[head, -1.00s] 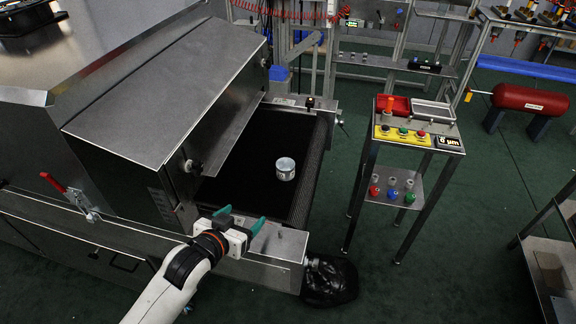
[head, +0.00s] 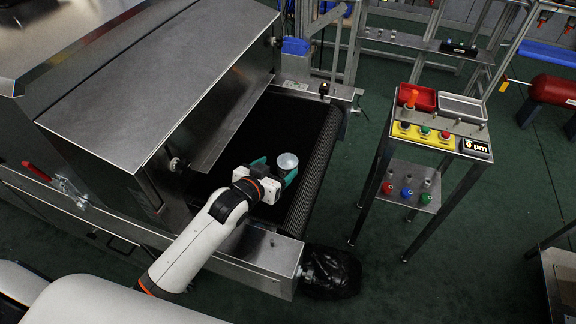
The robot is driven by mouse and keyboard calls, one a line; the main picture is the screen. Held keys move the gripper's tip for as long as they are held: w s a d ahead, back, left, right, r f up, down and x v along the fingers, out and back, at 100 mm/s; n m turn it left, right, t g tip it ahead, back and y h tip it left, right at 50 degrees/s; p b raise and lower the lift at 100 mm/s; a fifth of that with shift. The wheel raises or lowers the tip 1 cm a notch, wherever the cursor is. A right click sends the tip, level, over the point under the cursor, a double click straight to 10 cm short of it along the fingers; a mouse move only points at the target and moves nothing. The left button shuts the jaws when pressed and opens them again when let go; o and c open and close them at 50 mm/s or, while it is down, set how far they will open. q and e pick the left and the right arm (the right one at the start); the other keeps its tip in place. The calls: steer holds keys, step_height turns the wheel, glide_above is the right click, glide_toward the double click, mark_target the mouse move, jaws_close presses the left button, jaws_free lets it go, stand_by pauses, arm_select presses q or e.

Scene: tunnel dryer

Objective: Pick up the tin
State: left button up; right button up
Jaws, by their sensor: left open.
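The tin (head: 287,162) is a small silvery cylinder standing upright on the dark conveyor belt (head: 306,128) at the mouth of the tunnel dryer. My left gripper (head: 275,170) is open, low over the belt, with its green fingertips close beside the tin. One finger is to the left of the tin and the other is at its lower right. The lower part of the tin is partly hidden by the gripper, and I cannot tell whether the fingers touch it. My right gripper is not in view.
The dryer's metal hood (head: 160,85) rises left of the belt. A metal stand (head: 430,150) with trays, buttons and coloured knobs is to the right. A black bag (head: 330,272) sits at the belt's front corner.

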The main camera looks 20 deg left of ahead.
mark_target(282, 169)
arm_select(q)
steer(key=shift+s+d+f+x, duration=0.1)
steer(key=shift+f+x, duration=0.05)
steer(key=shift+x, duration=0.9)
steer(key=shift+s+d+f+x, duration=0.1)
steer(key=shift+d+f+x, duration=0.05)
steer(key=shift+x, duration=0.85)
steer(key=shift+s+d+f+x, duration=0.1)
steer(key=shift+f+x, duration=0.05)
steer(key=shift+x, duration=0.9)
steer(key=shift+c, duration=0.2)
steer(key=c, duration=1.1)
